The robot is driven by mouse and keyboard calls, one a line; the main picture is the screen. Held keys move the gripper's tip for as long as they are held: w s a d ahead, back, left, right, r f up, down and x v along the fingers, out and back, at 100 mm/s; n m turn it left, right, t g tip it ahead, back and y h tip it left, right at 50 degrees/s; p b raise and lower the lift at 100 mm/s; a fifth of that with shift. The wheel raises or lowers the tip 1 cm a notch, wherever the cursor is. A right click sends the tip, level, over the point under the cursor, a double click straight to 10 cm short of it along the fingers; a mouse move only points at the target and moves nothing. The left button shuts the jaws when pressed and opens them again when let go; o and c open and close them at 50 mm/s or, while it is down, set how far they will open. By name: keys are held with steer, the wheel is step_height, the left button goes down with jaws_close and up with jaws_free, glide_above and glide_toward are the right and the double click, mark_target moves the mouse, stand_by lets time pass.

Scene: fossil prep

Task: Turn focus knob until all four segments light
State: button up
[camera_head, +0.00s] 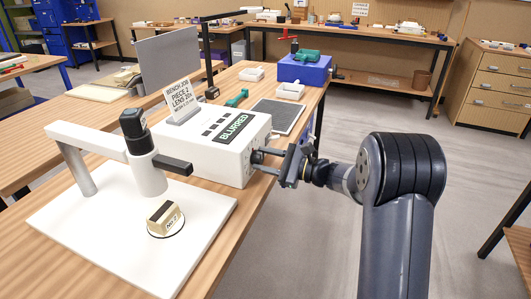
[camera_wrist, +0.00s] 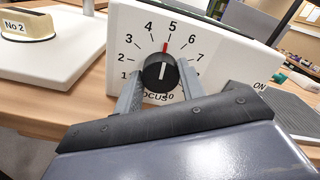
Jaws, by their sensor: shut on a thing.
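The black focus knob (camera_wrist: 160,73) is on the white box's side (camera_wrist: 122,50), over a dial numbered from 1 up to 10. Its white line and a red mark (camera_wrist: 165,47) point up, close to 5. My gripper (camera_wrist: 159,85) has one finger on each side of the knob and is shut on it. In the head view my gripper (camera_head: 272,160) reaches the box (camera_head: 196,151) from the right and hides most of the knob. The segments (camera_head: 216,124) on the box top all look dark.
A microscope (camera_head: 145,165) stands on a white base (camera_head: 75,222) left of the box, with a block marked No 2 (camera_head: 165,218) under it. A dark mat (camera_head: 281,115) lies behind the box. Open floor is at right.

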steer(key=m+p, duration=0.4)
steer(key=m, duration=0.1)
steer(key=shift+r+m, duration=0.15)
steer(key=shift+m, duration=0.15)
steer(key=m+p, duration=0.4)
steer(key=m, duration=0.1)
steer(key=shift+f, duration=0.25)
steer(key=o, duration=1)
steer(key=shift+r, duration=0.1)
steer(key=shift+d, duration=0.1)
steer(key=b+v, duration=0.1)
steer(key=v, duration=0.9)
steer(key=shift+d, duration=0.3)
steer(key=shift+s, duration=0.1)
